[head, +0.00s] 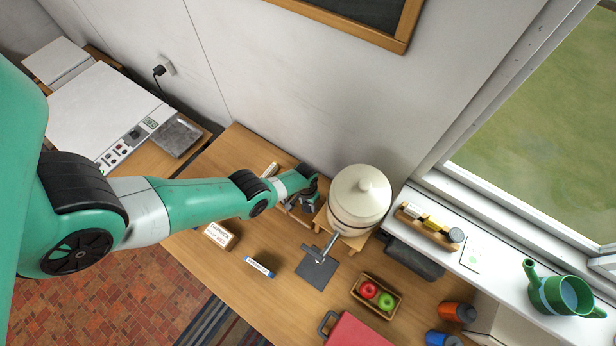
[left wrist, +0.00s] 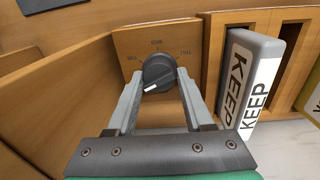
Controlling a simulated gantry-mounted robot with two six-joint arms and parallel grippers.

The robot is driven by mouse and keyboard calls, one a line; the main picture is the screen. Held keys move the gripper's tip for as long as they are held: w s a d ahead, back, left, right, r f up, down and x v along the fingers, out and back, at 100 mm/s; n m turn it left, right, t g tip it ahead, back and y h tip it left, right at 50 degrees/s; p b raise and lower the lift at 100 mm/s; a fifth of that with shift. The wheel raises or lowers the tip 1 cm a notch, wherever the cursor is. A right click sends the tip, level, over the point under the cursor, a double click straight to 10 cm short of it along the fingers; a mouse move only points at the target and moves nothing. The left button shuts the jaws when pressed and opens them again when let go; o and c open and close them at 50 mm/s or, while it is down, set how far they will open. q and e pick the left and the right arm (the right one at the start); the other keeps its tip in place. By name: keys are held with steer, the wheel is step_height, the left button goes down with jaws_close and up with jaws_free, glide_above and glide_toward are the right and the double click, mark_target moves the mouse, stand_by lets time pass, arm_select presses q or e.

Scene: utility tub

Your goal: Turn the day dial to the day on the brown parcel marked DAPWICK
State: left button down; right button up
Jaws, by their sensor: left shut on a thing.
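The day dial (left wrist: 159,72) is a round dark knob on an upright wooden panel (left wrist: 185,38) in the left wrist view. Small day marks arc above it; the top one looks like WED, the right one THU and the left one TUE. A white line on the knob points down and left. My left gripper (left wrist: 161,84) is shut on the knob, one finger on each side. In the head view the left gripper (head: 308,198) hides the dial. The brown parcel (head: 219,235) lies on the table with a white DAPWICK label; its second line is small and seems to end in WED. My right gripper is out of view.
Right of the dial stands a grey KEEP block (left wrist: 250,85) in a wooden rack. A cream crock (head: 358,197) with a tap stands close to the gripper. A blue-and-white block (head: 259,267) and an apple tray (head: 360,281) are on the table.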

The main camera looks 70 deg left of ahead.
arm_select(q)
steer(key=m, duration=0.6)
steer(key=shift+d, duration=0.1)
steer(key=m, duration=0.6)
steer(key=shift+d+g, duration=0.1)
steer(key=shift+g, duration=0.2)
steer(key=m, duration=0.5)
steer(key=shift+d+b, duration=0.1)
steer(key=shift+b, duration=0.2)
steer(key=m, duration=0.5)
steer(key=shift+m, duration=0.5)
steer(key=shift+c, duration=1.5)
jaws_free()
